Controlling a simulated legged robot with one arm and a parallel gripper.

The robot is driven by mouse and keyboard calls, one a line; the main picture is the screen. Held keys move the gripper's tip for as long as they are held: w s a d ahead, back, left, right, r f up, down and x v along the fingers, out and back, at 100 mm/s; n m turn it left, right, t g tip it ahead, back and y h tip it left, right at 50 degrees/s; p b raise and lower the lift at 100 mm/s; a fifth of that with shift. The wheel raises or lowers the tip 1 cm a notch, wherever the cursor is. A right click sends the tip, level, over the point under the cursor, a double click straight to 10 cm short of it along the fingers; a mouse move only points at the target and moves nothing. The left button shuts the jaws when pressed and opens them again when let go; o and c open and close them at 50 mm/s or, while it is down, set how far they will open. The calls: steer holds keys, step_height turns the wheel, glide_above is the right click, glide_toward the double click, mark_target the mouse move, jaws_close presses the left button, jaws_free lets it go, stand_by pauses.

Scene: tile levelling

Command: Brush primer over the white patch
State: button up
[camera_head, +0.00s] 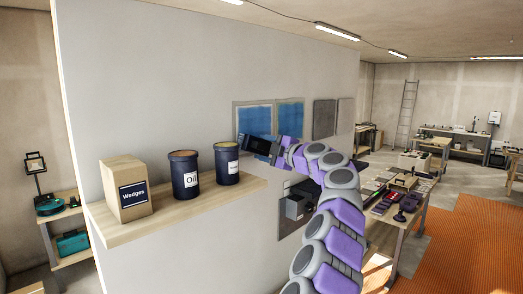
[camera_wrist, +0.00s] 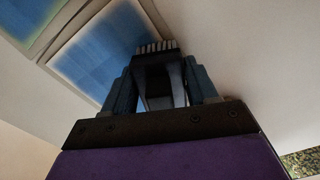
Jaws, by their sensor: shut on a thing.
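My gripper (camera_head: 246,143) is at the wall in front of the lower part of the left blue panel (camera_head: 254,117). In the wrist view, my gripper (camera_wrist: 160,82) is shut on a dark brush (camera_wrist: 157,46) with a row of pale-edged bristles. The bristles overlap the lower right corner of a blue panel (camera_wrist: 105,48) with a whitish border; I cannot tell whether they touch it. A second blue panel (camera_head: 290,114) is to the right in the head view. Both panels look blue with paler edges; no plainly white patch shows.
A wooden shelf (camera_head: 118,231) on the wall holds a Wedges box (camera_head: 126,190), an Oil can (camera_head: 184,174) and another dark can (camera_head: 227,162). Two grey panels (camera_head: 324,118) are right of the blue ones. A workbench (camera_head: 405,226) with tools stands right of my arm.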

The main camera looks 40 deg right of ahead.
mark_target(256, 151)
steer(key=shift+f, duration=0.15)
steer(key=shift+b, duration=0.4)
steer(key=shift+a+b, duration=0.4)
steer(key=shift+b, duration=0.3)
steer(key=a+b, duration=0.2)
steer(key=b, duration=0.2)
steer(key=shift+a, duration=0.4)
steer(key=shift+s+a, duration=0.1)
steer(key=shift+a, duration=0.15)
steer(key=s+b, duration=0.3)
steer(key=s, duration=0.1)
steer(key=shift+d, duration=0.2)
steer(key=shift+s+d+b, duration=0.1)
steer(key=shift+s+b, duration=0.35)
steer(key=shift+s, duration=0.55)
